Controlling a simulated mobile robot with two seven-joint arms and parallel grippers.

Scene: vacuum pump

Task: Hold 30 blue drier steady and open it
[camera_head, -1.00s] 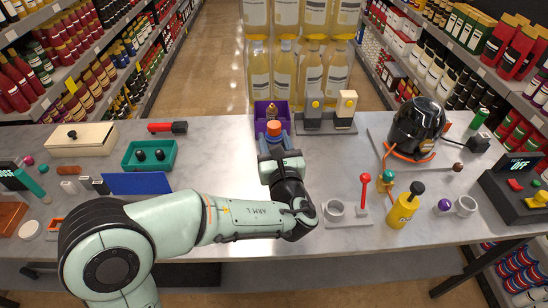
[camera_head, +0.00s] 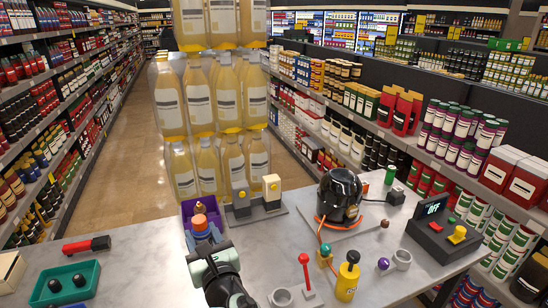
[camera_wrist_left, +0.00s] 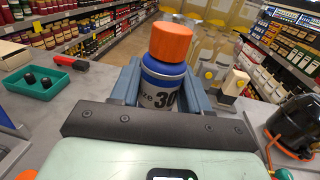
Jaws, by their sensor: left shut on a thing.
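The blue drier (camera_wrist_left: 163,92) stands upright in the left wrist view, with a white label reading 30 and an orange cap (camera_wrist_left: 170,42) on top. In the head view the drier's orange cap (camera_head: 200,223) shows just in front of the purple bin (camera_head: 187,213). My left gripper (camera_head: 204,238) is shut on the drier's body, with one finger on each side and the cap clear above them. The drier's lower part is hidden by the gripper. My right gripper is in neither current view.
A grey fixture with yellow and cream blocks (camera_head: 271,190) stands right of the bin. A black domed pump (camera_head: 339,195) is farther right. A red lever (camera_head: 305,270) and a yellow bottle (camera_head: 347,278) are near the front. A green tray (camera_head: 66,284) lies left.

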